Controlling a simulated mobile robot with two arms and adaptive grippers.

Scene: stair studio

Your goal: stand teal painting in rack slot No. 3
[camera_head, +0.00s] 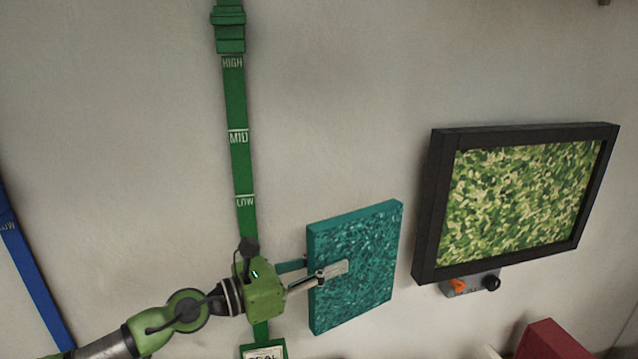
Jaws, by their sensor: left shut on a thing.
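The teal painting (365,285) is a thick upright panel with a mottled teal face, in the lower middle of the head view. My left gripper (325,268) reaches in from the left and is shut on the painting's left edge, with one finger across its front face and the other behind it. The painting is held upright and slightly turned, in front of the wall. I cannot tell from this view whether it touches the wall. The rack and slot No. 3 do not show. My right gripper is not in view.
A green wall strip (237,120) marked HIGH, MID and LOW runs down behind my gripper. A black-framed green picture (520,195) hangs to the right, with a small orange-and-black-knobbed box (470,285) below it. A dark red object (550,340) stands lower right. A blue strip (30,275) is far left.

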